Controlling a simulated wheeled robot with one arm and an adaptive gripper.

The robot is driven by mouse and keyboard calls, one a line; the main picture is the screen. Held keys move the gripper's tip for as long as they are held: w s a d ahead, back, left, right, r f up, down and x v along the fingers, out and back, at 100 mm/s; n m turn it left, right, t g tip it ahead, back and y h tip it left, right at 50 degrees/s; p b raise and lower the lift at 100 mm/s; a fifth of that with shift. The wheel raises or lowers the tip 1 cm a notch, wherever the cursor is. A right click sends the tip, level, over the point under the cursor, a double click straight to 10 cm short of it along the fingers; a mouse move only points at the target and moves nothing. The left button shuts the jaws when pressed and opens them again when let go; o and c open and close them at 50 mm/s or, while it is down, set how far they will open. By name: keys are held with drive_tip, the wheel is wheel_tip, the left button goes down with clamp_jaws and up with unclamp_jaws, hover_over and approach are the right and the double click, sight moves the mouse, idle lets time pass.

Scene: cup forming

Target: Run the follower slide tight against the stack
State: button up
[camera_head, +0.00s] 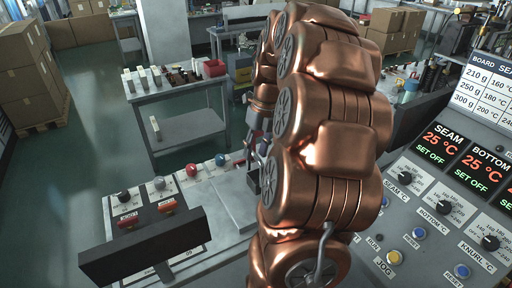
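My copper arm fills the middle of the head view and hides much of the bench behind it. Part of my gripper (258,158) shows as small grey and dark pieces at the arm's left edge, over the bench's far right end. Its fingertips are too small and too covered to tell open from shut. I cannot clearly pick out the follower slide or the stack; they may be behind my arm. A grey metal bench unit (232,205) lies left of the arm.
A dark upright plate (145,250) stands at the unit's front left, near two red-orange labelled parts (167,206). Several ball knobs, one red (192,170), line its back. A control panel (440,215) is at right. A grey cart (180,110) stands behind.

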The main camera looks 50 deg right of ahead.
drive_tip(key=shift+c, duration=0.3)
clamp_jaws()
idle(0.4)
